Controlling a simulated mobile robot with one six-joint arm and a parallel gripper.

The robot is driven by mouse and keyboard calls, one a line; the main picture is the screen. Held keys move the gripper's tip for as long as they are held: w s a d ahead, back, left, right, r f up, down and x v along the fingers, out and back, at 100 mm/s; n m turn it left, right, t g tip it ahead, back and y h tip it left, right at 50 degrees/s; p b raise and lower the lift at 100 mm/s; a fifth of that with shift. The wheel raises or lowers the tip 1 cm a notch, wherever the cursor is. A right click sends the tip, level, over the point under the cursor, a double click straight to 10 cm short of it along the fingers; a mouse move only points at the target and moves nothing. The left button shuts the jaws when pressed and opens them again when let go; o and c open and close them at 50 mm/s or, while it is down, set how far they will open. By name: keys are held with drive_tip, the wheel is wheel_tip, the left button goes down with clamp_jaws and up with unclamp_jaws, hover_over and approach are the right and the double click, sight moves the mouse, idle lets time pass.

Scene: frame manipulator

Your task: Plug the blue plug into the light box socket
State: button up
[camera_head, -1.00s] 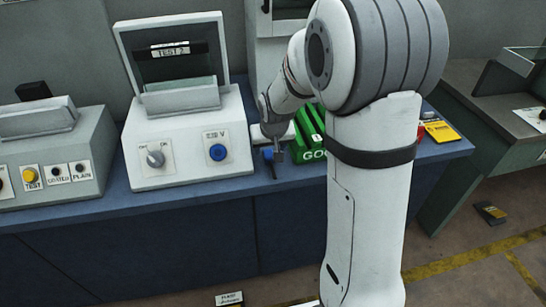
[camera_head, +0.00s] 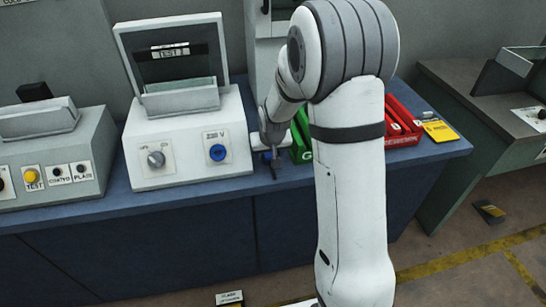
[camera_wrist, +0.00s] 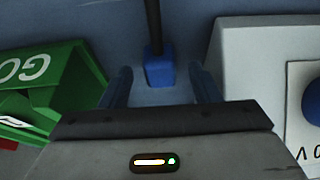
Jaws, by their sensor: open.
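The light box (camera_head: 185,110) is a white case on the blue bench with a tilted dark screen. Its blue round socket (camera_head: 217,152) sits under a "V" label, right of a grey knob; part of the socket shows at the right edge of the wrist view (camera_wrist: 313,103). The blue plug (camera_wrist: 160,70) with a black cable is in the wrist view, just ahead of and between my fingertips. My gripper (camera_wrist: 162,85) is open, with a blue finger on each side and gaps to the plug. In the head view my gripper (camera_head: 270,157) is right of the light box; the plug is hard to make out there.
A green bin (camera_head: 301,140) stands close right of my gripper and also shows at left in the wrist view (camera_wrist: 45,85). Red bins (camera_head: 400,125) and a yellow-black item (camera_head: 440,131) lie farther right. A grey test box (camera_head: 60,150) stands left.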

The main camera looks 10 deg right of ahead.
sight(269, 155)
drive_tip(key=c, duration=1)
wheel_tip(269, 155, up, 10)
drive_tip(key=shift+r, duration=0.1)
idle(0.4)
